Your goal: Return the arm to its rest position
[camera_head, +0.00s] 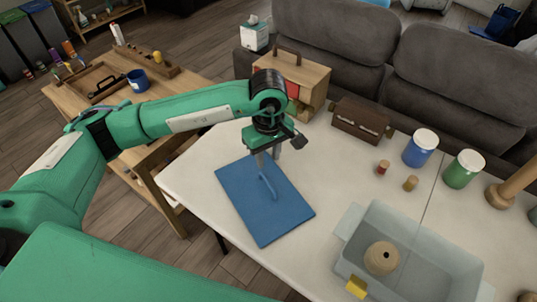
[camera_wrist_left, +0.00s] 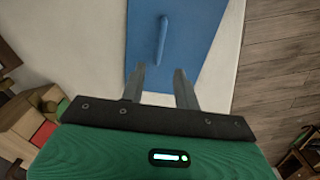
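My left arm comes in from the left of the head view, bent over the table. Its gripper (camera_head: 268,160) points down above a blue mat (camera_head: 287,212) and is empty. In the left wrist view the two fingers (camera_wrist_left: 159,85) stand apart with a clear gap. A slim blue bar-like piece (camera_head: 268,187) lies on the mat just past the fingertips; it also shows in the left wrist view (camera_wrist_left: 161,40). The fingers are not closed on it. My right gripper is in neither view.
A grey bin (camera_head: 352,230) with a twine roll (camera_head: 382,257) stands on the white table's right. Behind are a wooden caddy (camera_head: 310,75), a brown box (camera_head: 360,120), a blue can (camera_head: 420,148) and a green can (camera_head: 463,169). A wooden bench (camera_head: 178,92) is at left, a sofa behind.

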